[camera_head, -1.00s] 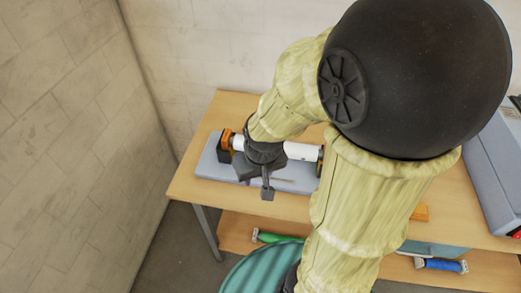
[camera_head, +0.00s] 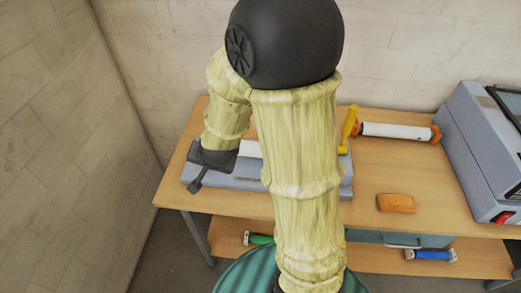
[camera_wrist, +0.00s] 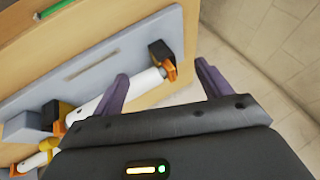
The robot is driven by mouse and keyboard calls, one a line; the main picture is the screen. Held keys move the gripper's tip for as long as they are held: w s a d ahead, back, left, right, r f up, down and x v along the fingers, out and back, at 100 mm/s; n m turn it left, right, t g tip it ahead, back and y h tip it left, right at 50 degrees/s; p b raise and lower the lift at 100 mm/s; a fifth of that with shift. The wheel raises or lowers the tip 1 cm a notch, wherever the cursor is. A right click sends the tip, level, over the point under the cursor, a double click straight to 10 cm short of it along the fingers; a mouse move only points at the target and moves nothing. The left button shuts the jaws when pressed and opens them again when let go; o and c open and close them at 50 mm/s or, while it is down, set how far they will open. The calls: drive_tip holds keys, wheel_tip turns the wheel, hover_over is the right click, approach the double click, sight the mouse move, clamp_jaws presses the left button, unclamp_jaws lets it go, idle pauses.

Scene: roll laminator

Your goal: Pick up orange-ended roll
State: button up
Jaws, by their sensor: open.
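A white roll with orange ends (camera_head: 395,131) lies on the table at the back right, between the yellow handle and the grey machine. A white roll (camera_wrist: 143,90) also rests on a grey stand (camera_wrist: 90,55), with orange at both ends in the wrist view. My arm hides most of this roll and stand in the head view. My gripper (camera_head: 197,184) is over the stand's left end. In the wrist view my gripper (camera_wrist: 161,75) has its fingers apart with nothing held between them; the stand roll's right end shows between and beyond them.
A yellow handle (camera_head: 348,125) stands at the stand's right end. An orange block (camera_head: 396,203) lies on the tabletop. A grey machine (camera_head: 470,125) is at the right. Green-ended (camera_head: 259,239) and blue-ended (camera_head: 430,255) rolls lie on the lower shelf. A wall borders the left.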

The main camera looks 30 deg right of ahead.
drive_tip(key=d+f+m+h, duration=0.2)
drive_tip(key=m+h, duration=0.3)
drive_tip(key=m, duration=0.4)
drive_tip(key=d+f+m+h, duration=0.3)
drive_tip(key=d+m+h, duration=0.2)
drive_tip(key=m, duration=0.5)
drive_tip(key=shift+d+f+g+h, duration=0.25)
drive_tip(key=shift+f+g+h, duration=0.05)
drive_tip(key=shift+g+h, duration=0.1)
drive_tip(key=p+x, duration=0.3)
drive_tip(key=x, duration=0.9)
drive_tip(key=shift+w+p, duration=0.15)
drive_tip(key=shift+p, duration=0.2)
drive_tip(key=shift+d, duration=0.15)
